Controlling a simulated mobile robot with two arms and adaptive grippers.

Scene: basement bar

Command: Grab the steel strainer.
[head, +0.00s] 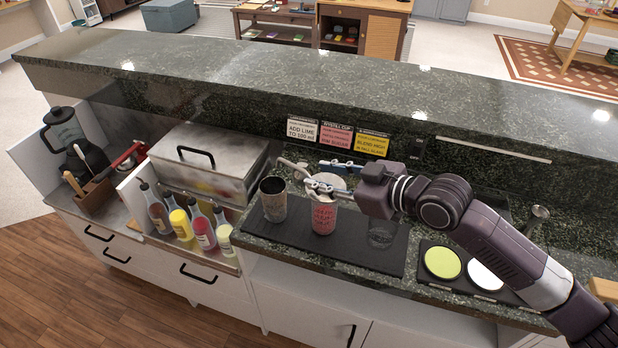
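The steel strainer (326,181) appears as a pale metal piece over the mouth of a red patterned cup (323,218), with a bent grey bar reaching out to its left. My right gripper (324,176) comes in from the right, its two fingers apart, one on the far side and one on the near side of the strainer. The fingers partly hide the strainer, and I cannot tell whether they touch it. I also cannot tell whether the strainer rests on the cup. My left gripper is not in view.
A dark patterned tumbler (273,200) stands just left of the red cup on a black mat (345,249). A clear glass (382,234) stands right of it, below my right arm. Several bottles (203,228) and a lidded steel box (208,160) are at left. A raised counter runs behind.

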